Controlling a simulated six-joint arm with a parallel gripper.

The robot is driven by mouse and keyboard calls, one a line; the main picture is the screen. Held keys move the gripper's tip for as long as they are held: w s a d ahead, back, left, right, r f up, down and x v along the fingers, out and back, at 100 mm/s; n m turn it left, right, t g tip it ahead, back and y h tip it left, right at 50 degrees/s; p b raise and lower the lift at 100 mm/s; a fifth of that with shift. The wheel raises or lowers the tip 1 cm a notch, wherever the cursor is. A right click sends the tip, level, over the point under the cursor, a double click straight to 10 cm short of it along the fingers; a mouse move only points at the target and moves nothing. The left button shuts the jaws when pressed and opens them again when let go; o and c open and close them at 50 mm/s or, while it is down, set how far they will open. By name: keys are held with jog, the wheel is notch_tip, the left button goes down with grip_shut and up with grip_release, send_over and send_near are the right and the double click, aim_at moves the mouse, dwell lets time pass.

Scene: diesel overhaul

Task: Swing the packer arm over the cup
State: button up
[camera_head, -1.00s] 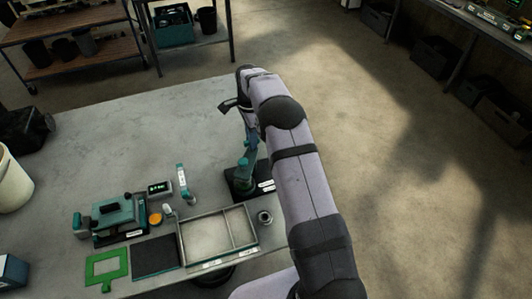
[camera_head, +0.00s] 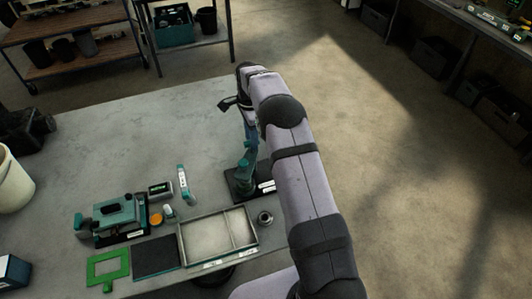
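A teal upright device on a black base (camera_head: 243,183) stands at the table's right side, next to my arm. It may be the packer, but its arm and the cup cannot be told apart at this size. My gripper (camera_head: 226,104) is above and behind this device, small and dark, pointing left. Whether its fingers are open or shut does not show. A small round metal part (camera_head: 265,218) sits on the table near the right edge, beside the tray; I cannot tell if it is the cup.
A divided grey tray (camera_head: 181,246), a dark mat (camera_head: 154,257), a green frame (camera_head: 109,268) and a teal machine (camera_head: 115,217) stand along the front. The table's back left is clear.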

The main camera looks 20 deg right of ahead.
jog(key=shift+r, duration=2.05)
jog(key=shift+r, duration=0.1)
notch_tip(320, 180, up, 4)
jog(key=shift+f, duration=0.1)
jog(key=s+a+f+n+b, duration=0.1)
jog(key=s+f+n+b, duration=0.2)
jog(key=s+n, duration=0.3)
jog(key=s+a+f+n+b, duration=0.1)
jog(key=s+f+n+b, duration=0.2)
jog(key=s, duration=1.4)
jog(key=s+a+f+n+b, duration=0.2)
jog(key=s+f+n+b, duration=0.1)
jog(key=s+n, duration=0.5)
jog(key=s+f, duration=0.1)
jog(key=s, duration=0.2)
jog(key=shift+s+f+n, duration=0.2)
jog(key=shift+s+n, duration=0.05)
jog(key=shift+n, duration=0.05)
